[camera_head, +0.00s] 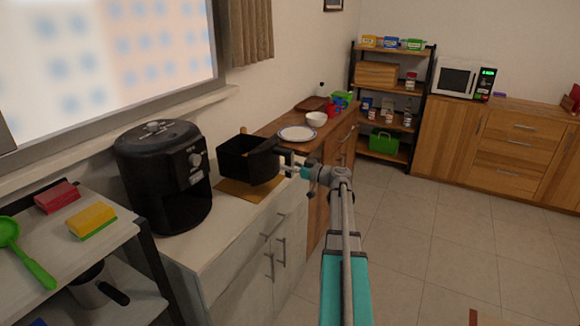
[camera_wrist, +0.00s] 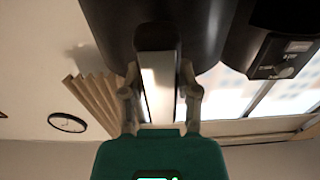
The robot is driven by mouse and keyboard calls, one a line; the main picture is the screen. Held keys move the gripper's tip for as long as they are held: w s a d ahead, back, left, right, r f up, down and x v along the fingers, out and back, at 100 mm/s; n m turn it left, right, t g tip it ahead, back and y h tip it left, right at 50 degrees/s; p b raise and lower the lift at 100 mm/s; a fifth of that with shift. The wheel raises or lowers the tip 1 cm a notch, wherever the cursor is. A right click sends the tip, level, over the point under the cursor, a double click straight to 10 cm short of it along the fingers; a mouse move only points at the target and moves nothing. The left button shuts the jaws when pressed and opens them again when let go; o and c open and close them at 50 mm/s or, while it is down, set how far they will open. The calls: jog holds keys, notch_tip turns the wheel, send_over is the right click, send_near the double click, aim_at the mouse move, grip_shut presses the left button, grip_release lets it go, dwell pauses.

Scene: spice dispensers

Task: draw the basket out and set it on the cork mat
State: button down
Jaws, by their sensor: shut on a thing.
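The black basket (camera_head: 243,158) is out of the air fryer (camera_head: 165,175) and is over the cork mat (camera_head: 243,190) on the white counter. Whether it touches the mat or hangs just above it, I cannot tell. My gripper (camera_head: 285,157) is at the basket's right side, shut on its handle. In the wrist view my gripper (camera_wrist: 160,95) has one finger on each side of the basket's handle (camera_wrist: 157,60). The basket body (camera_wrist: 120,22) fills the top of that view, with the air fryer (camera_wrist: 278,50) at the right.
A white plate (camera_head: 297,133) and a white bowl (camera_head: 316,119) stand on the wooden counter behind the basket. A shelf with a red sponge (camera_head: 57,197), a yellow sponge (camera_head: 91,220) and a green ladle (camera_head: 25,255) is at the lower left.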

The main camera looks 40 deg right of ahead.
aim_at(290, 177)
jog(key=shift+f+b, duration=0.15)
jog(key=shift+b, duration=0.3)
jog(key=shift+s+f+b, duration=0.1)
jog(key=shift+f+b, duration=2.15)
jog(key=shift+f, duration=0.05)
jog(key=shift+c, duration=1.3)
grip_release()
jog(key=shift+r, duration=0.1)
